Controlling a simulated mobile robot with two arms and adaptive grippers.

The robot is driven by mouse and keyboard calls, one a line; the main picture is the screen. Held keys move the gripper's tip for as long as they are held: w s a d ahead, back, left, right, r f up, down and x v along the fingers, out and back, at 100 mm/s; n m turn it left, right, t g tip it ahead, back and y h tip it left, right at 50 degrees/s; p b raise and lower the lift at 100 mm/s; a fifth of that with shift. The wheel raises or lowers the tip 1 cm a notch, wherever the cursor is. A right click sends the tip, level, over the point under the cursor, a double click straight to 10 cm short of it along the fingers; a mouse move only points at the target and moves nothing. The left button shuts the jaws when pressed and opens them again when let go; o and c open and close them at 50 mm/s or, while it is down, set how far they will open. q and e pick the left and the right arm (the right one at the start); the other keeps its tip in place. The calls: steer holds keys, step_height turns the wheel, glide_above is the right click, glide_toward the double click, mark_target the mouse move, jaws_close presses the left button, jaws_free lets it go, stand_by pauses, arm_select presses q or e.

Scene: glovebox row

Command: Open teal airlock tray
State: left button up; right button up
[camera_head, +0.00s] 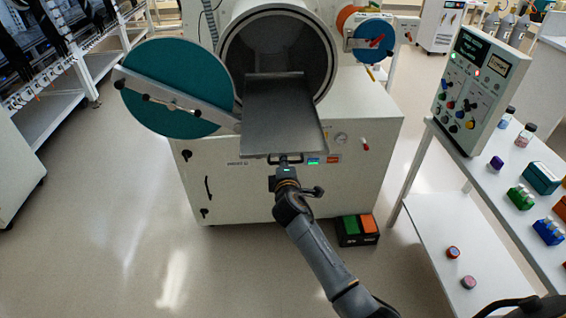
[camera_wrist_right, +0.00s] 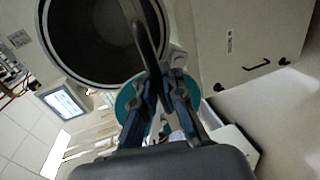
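The teal airlock has a round teal door (camera_head: 175,75) swung open to the left on a grey arm. Its dark round opening (camera_head: 275,45) faces me and also shows in the right wrist view (camera_wrist_right: 95,35). The flat grey tray (camera_head: 283,115) sticks well out of the opening. In the right wrist view the tray (camera_wrist_right: 145,35) shows nearly edge-on. My right gripper (camera_head: 284,166) is at the tray's front edge, with its fingers (camera_wrist_right: 160,82) closed together at the handle there. The handle is mostly hidden between them. My left gripper is out of view.
A white cabinet (camera_head: 370,120) carries the airlock. A green and orange pedal box (camera_head: 358,230) stands on the floor at its right foot. A white shelf table (camera_head: 450,220) with a control panel (camera_head: 480,85) stands at right. The floor at left is clear.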

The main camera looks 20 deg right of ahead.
steer(key=o, duration=0.3)
steer(key=shift+s+f, duration=0.15)
steer(key=shift+s, duration=0.05)
steer(key=shift+o, duration=0.7)
steer(key=shift+s+r, duration=0.2)
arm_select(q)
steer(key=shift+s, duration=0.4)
arm_select(e)
steer(key=shift+w, duration=0.1)
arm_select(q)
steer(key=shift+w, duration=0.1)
arm_select(e)
steer(key=v, duration=1.2)
steer(key=shift+a, duration=0.1)
